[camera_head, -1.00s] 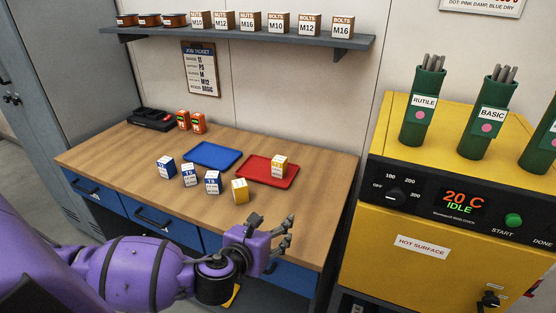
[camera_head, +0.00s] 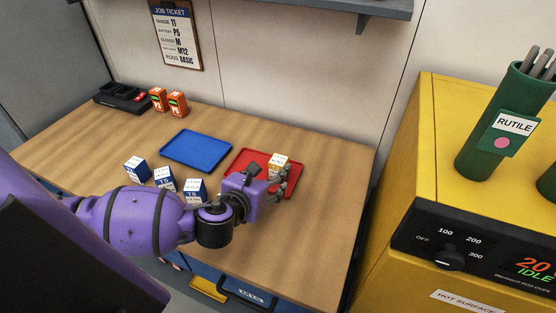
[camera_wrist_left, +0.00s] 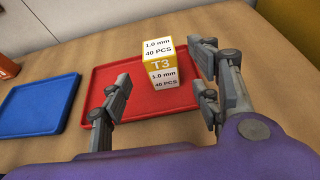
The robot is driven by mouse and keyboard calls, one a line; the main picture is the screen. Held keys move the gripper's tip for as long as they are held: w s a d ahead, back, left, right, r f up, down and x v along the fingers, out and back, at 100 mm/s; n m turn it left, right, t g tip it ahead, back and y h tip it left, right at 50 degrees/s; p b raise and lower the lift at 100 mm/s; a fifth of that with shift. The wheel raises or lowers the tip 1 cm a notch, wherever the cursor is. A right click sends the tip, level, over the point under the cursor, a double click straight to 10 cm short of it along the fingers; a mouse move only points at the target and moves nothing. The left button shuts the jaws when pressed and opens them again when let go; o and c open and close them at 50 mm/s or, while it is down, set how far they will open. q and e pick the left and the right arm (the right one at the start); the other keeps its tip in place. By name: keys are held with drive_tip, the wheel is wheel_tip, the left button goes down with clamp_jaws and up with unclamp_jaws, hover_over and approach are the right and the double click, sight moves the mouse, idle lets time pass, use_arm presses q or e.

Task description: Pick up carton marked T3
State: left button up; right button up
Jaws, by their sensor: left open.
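The carton marked T3 (camera_wrist_left: 160,62) is white with a yellow band and stands upright on the red tray (camera_wrist_left: 112,76). In the head view the carton (camera_head: 280,162) shows just beyond my left fingers, on the red tray (camera_head: 243,161). My left gripper (camera_head: 282,183) is open and empty, low near the tray's front right part. In the left wrist view the gripper (camera_wrist_left: 163,77) has its fingers spread left and right of the carton, with a gap on the left side. The fingers do not appear to grip it. My right gripper is not in view.
Several blue-and-white cartons (camera_head: 165,178) stand left of my left gripper. A blue tray (camera_head: 197,148) lies empty beside the red one. Orange boxes (camera_head: 177,104) and a black holder (camera_head: 122,97) sit at the back. The yellow oven (camera_head: 400,215) stands to the right.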

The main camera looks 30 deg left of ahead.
sight(275, 166)
use_arm(q)
drive_tip(key=shift+x, duration=0.8)
drive_tip(key=x, duration=0.4)
drive_tip(key=shift+w+d+r+p, duration=0.1)
drive_tip(key=shift+w+r+p, duration=0.2)
drive_tip(key=shift+w, duration=0.15)
drive_tip(key=shift+w+f, duration=0.35)
drive_tip(key=c, duration=1.3)
drive_tip(key=shift+r, duration=0.15)
